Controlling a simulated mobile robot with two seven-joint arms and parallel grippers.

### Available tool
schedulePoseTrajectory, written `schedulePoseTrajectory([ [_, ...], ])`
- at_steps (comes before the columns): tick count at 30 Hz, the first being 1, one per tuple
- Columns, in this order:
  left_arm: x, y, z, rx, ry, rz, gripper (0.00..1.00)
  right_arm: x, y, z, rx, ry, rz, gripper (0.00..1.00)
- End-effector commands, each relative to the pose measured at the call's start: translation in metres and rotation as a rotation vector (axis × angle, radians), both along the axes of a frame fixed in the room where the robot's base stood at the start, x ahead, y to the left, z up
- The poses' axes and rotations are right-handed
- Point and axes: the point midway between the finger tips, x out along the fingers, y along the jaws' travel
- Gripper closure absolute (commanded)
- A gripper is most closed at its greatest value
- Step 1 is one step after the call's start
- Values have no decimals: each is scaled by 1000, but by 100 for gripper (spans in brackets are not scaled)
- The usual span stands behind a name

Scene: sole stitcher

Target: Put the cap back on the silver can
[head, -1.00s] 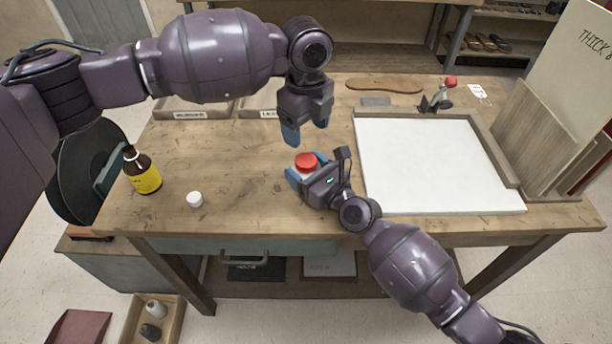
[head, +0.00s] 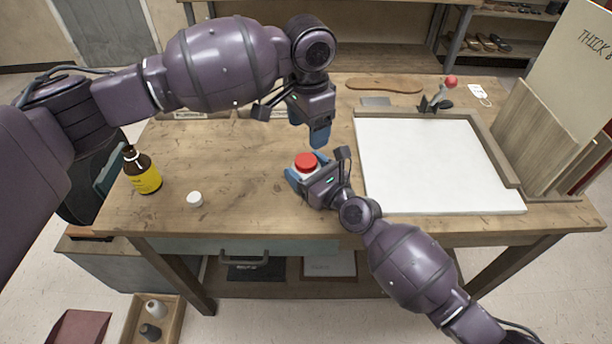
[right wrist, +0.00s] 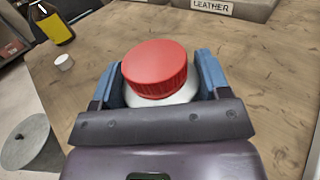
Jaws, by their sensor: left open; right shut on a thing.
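My right gripper (head: 302,177) is shut on a pale silver can (head: 307,175), low over the workbench. The red cap (head: 306,161) sits on top of the can. Whether the cap is screwed tight cannot be seen. My left gripper (head: 309,127) is open and empty, pointing down above and slightly behind the cap, apart from it.
A brown bottle with a yellow label (head: 143,172) and a small white cap (head: 195,199) stand at the left of the workbench (head: 220,165). A framed white board (head: 435,165) lies to the right of my right gripper. The bench's left middle is clear.

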Motion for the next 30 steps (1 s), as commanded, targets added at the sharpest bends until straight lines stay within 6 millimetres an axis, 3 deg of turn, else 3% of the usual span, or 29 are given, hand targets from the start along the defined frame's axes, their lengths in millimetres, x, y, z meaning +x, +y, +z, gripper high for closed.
schedulePoseTrajectory([
  [21, 1, 2, 1, -3, 3, 1069, 30, 0, 0, 0, -1, 1, 0, 97],
  [30, 1, 4, 2, -3, 3, 1367, 30, 0, 0, 0, -1, 1, 0, 97],
])
